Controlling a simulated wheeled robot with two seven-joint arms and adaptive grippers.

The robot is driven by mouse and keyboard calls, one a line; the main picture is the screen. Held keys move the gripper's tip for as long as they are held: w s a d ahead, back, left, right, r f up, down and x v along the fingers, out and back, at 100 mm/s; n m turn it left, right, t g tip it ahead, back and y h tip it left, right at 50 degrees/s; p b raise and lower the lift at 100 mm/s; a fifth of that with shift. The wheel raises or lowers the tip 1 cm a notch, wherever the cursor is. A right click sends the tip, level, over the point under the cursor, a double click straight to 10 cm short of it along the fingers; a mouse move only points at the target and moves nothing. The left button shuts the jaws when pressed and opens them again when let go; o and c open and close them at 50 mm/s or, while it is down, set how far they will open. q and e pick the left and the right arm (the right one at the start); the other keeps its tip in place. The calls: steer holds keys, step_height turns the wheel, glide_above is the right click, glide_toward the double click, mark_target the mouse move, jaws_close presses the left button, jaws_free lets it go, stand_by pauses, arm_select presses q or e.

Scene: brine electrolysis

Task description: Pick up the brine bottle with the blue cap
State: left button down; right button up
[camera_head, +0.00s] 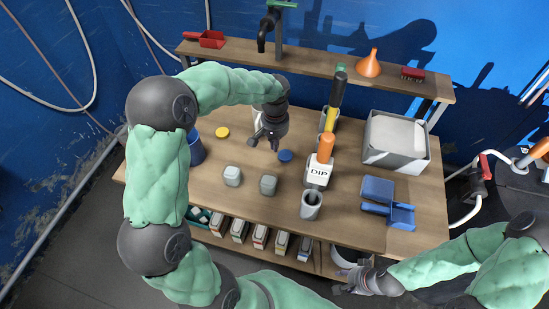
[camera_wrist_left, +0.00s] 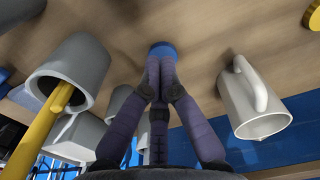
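My left gripper (camera_head: 264,146) hangs over the middle of the table, pointing down. In the left wrist view its fingers (camera_wrist_left: 160,68) come together at the tips, with nothing clearly held. A round blue piece (camera_head: 285,155) is just right of the gripper; it shows beyond the fingertips in the left wrist view (camera_wrist_left: 163,48). I cannot tell if it is the brine bottle's cap; no bottle body shows under it.
A white mug (camera_wrist_left: 255,100) stands close to the left gripper. A grey holder (camera_wrist_left: 75,70) with a yellow-handled tool is on the other side.

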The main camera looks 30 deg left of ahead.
mark_target(268, 185)
arm_select(q)
step_height(268, 185, down, 9)
steer(key=b, duration=0.3)
steer(key=shift+s+f, duration=0.1)
steer(key=shift+f, duration=0.1)
steer(key=shift+s, duration=0.35)
steer(key=shift+s+d+r+b, duration=0.1)
steer(key=shift+s+d+b, duration=0.15)
steer(key=shift+s, duration=0.55)
steer(key=shift+s+d+b, duration=0.2)
steer(key=shift+s, duration=0.6)
arm_select(e)
steer(key=shift+f, duration=2)
steer(key=shift+s, duration=0.1)
